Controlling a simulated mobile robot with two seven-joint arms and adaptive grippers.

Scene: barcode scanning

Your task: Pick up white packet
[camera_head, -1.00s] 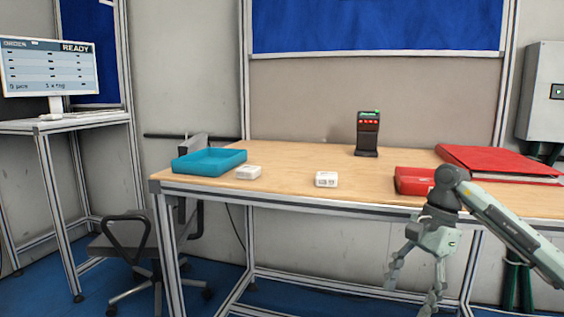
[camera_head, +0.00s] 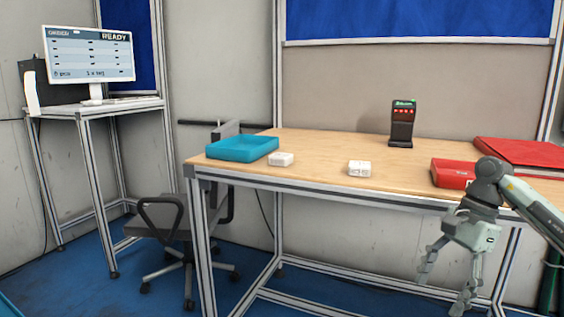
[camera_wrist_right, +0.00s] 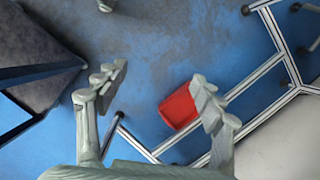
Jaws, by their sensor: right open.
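Two small white packets lie on the wooden table (camera_head: 330,145). One packet (camera_head: 281,159) is next to the blue tray, and the other packet (camera_head: 359,168) is nearer the middle of the front edge. My right gripper (camera_head: 444,288) hangs open and empty in front of the table, fingers down and below the tabletop, to the right of both packets. In the right wrist view its open fingers (camera_wrist_right: 160,88) are spread with no packet between them. My left gripper is not in view.
A blue tray (camera_head: 242,148) is at the table's left end. A black scanner device (camera_head: 402,124) stands at the back. A red box (camera_head: 453,173) and a red folder (camera_head: 522,153) are at the right. A chair (camera_head: 165,225) stands left. The right wrist view shows a red object (camera_wrist_right: 178,107) below.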

